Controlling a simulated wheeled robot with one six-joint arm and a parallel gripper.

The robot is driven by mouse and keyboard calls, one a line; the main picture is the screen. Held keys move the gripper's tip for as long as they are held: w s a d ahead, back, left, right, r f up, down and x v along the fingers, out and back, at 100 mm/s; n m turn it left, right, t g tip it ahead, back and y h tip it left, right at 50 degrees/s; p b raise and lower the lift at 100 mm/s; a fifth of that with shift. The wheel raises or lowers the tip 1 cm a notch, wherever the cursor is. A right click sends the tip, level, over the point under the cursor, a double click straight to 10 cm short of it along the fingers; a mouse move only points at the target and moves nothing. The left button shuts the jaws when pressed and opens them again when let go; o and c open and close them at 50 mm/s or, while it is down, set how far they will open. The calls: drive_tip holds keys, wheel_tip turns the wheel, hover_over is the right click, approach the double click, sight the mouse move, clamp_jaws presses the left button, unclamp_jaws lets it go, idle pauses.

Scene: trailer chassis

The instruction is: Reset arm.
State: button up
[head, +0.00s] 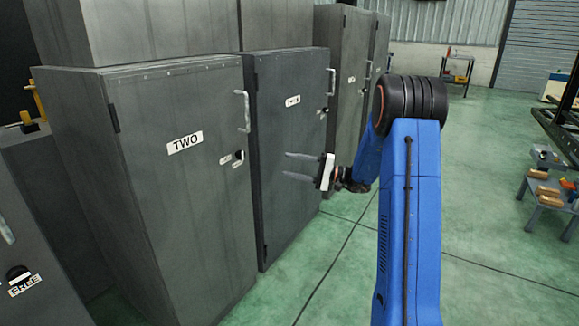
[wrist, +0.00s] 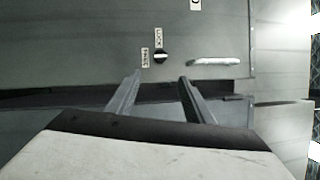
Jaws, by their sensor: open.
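My gripper (head: 286,165) is open and empty, at the end of my blue arm. In the head view its two grey fingers point left, in front of the dark cabinet door (head: 290,220). I cannot tell whether the fingertips touch the door. In the wrist view my gripper (wrist: 158,82) shows two separate fingers with nothing between them. Ahead of them are a cabinet door with a round black knob (wrist: 161,57), small labels and a pale handle (wrist: 214,61).
A grey cabinet labelled TWO (head: 185,142) stands left, with a handle (head: 243,111). More cabinets (head: 347,75) stand behind. A small bench (head: 548,190) with brown blocks is at the right, and a cart (head: 457,72) is at the back. Green floor (head: 480,200) is open between.

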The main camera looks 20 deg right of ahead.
drive_tip(key=s+a+r+n+g+h, duration=0.1)
drive_tip(key=s+a+n+g+h, duration=0.2)
drive_tip(key=s+a, duration=0.8)
drive_tip(key=s+a+r+n+g+h, duration=0.25)
drive_tip(key=s+a+g, duration=0.35)
drive_tip(key=s, duration=0.8)
drive_tip(key=s+d+f+t+h, duration=0.1)
drive_tip(key=s+d+h, duration=0.1)
drive_tip(key=s, duration=0.5)
drive_tip(key=s+d+f+n+t+h, duration=0.1)
drive_tip(key=s+d+f+h, duration=0.1)
drive_tip(key=s+h, duration=0.3)
drive_tip(key=s+d+f+n+t+h, duration=0.1)
drive_tip(key=s+d+h, duration=0.3)
drive_tip(key=s, duration=0.7)
drive_tip(key=shift+d+f, duration=0.25)
